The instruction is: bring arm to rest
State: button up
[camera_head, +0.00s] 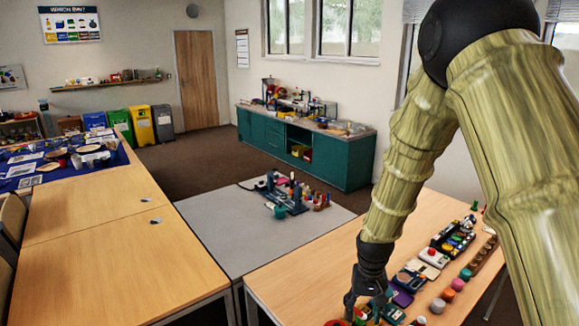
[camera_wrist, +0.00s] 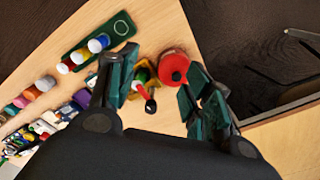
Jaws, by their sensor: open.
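My gripper (camera_wrist: 160,95) is open in the wrist view, its two dark green fingers spread above the wooden table (camera_wrist: 145,32). A red round object (camera_wrist: 173,66) shows beyond the right finger, and a small red and black item (camera_wrist: 146,94) lies by the left finger. I cannot tell whether either finger touches them. In the head view my gripper (camera_head: 368,300) hangs low at the near edge of the right-hand table (camera_head: 290,280), partly hiding small things below it. My bamboo-coloured arm reaches down from the upper right.
Rows of small coloured items (camera_head: 445,250) fill the right part of the table. A grey table (camera_head: 225,230) behind holds a blue-grey device (camera_head: 288,195). A teal cabinet (camera_head: 335,160) stands at the back wall. Bare tabletop lies left of my gripper.

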jog(key=shift+n, duration=0.3)
jog(key=s+f, duration=0.5)
jog(key=f, duration=0.1)
jog(key=s+d+f, duration=0.1)
jog(key=s+f, duration=0.4)
jog(key=f, duration=0.1)
jog(key=s+d+f, duration=0.1)
jog(key=s+f, duration=0.4)
jog(key=f, duration=0.2)
jog(key=shift+s, duration=0.15)
jog(key=s+f+b, duration=0.1)
jog(key=s+f, duration=0.2)
jog(key=s, duration=0.3)
jog(key=s+f+b, duration=0.1)
jog(key=s+f, duration=0.3)
jog(key=s, duration=0.3)
jog(key=s+d+f+b, duration=0.1)
jog(key=s+f, duration=0.2)
jog(key=s, duration=0.4)
jog(key=shift+s+f+n, duration=0.2)
jog(key=shift+s+n, duration=0.05)
jog(key=shift+n, duration=0.05)
